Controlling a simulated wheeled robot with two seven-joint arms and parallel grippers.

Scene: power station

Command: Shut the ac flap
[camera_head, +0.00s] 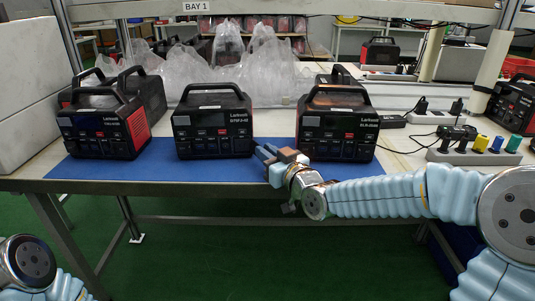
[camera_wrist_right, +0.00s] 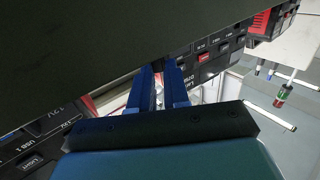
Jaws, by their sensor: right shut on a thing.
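Three black power stations stand in a front row on the blue mat (camera_head: 235,173): left (camera_head: 103,131), middle (camera_head: 212,133) and right (camera_head: 338,133). My right gripper (camera_head: 263,151) is low between the middle and right ones, close to the right one's front left corner. In the right wrist view its two blue fingers (camera_wrist_right: 160,80) are close together, shut, with their tips at a dark edge. The ac flap itself is too small and dark to make out clearly; what lies between the tips is hidden. My left gripper is out of view; only part of my left arm shows.
A grey power strip with coloured plugs (camera_head: 475,155) lies right of the mat. Clear plastic bags (camera_head: 265,62) are behind the stations. A white block (camera_head: 28,95) stands at the left. The table's front edge runs just below my right gripper.

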